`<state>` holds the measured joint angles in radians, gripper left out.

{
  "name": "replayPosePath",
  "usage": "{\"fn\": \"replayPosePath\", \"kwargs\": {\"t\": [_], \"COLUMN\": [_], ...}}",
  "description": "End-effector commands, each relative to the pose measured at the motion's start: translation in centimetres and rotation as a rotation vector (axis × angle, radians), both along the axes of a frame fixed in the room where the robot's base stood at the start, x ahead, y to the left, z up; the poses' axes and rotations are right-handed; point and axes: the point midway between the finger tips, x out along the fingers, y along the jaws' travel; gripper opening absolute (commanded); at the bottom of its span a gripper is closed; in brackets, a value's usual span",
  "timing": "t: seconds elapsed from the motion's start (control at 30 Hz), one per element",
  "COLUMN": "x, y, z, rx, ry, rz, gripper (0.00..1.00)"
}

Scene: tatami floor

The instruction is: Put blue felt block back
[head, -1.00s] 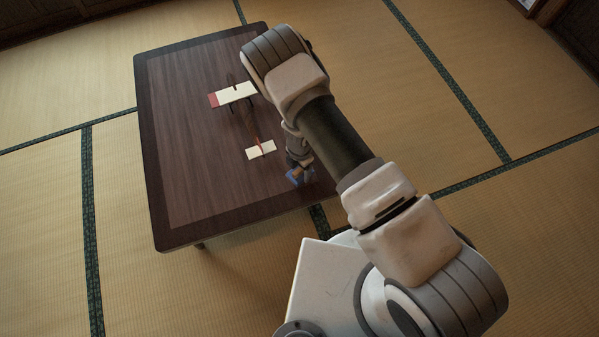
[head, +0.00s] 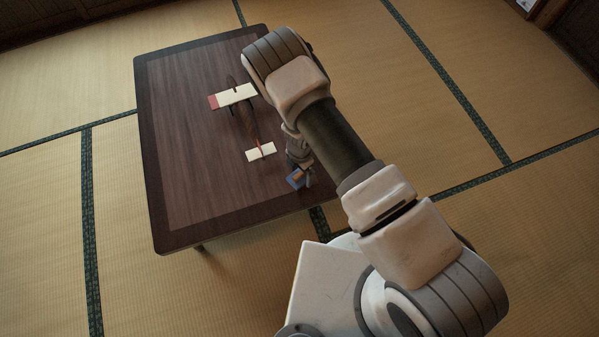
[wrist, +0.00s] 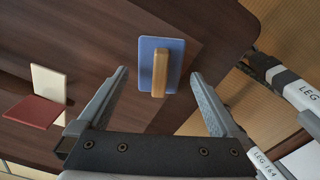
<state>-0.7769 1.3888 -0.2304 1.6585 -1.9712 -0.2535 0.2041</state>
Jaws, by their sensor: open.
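The blue felt block (wrist: 171,54) has a flat blue pad and a pale wooden grip along it. It lies near the edge of the dark table, and it also shows in the head view (head: 294,181) beside my gripper. My gripper (wrist: 159,75) is open, its two fingers apart on either side of the wooden grip in the wrist view. Whether the fingers touch it, I cannot tell. In the head view my gripper (head: 304,170) is partly hidden by my arm.
A model aeroplane (head: 246,121) with cream wing and tail and a red wing tip lies on the dark table (head: 185,150). A cream panel (wrist: 48,83) and a red panel (wrist: 33,111) show left in the wrist view. Tatami surrounds the table.

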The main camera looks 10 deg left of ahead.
Motion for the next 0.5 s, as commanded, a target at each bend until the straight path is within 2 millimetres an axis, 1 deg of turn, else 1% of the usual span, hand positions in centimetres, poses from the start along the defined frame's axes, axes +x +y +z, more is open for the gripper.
{"fn": "replayPosePath", "kwargs": {"t": [0.03,0.3,0.4,0.5], "x": [0.1,0.0,0.1,0.1], "y": [0.1,0.1,0.0,0.0], "z": [1.4,7.4,9.0,10.1], "rx": [0.001,0.0,0.0,0.0], "ry": [-0.002,-0.002,-0.001,-0.001], "rz": [0.0,0.002,0.001,0.001], "gripper": [1.0,1.0,1.0,1.0]}}
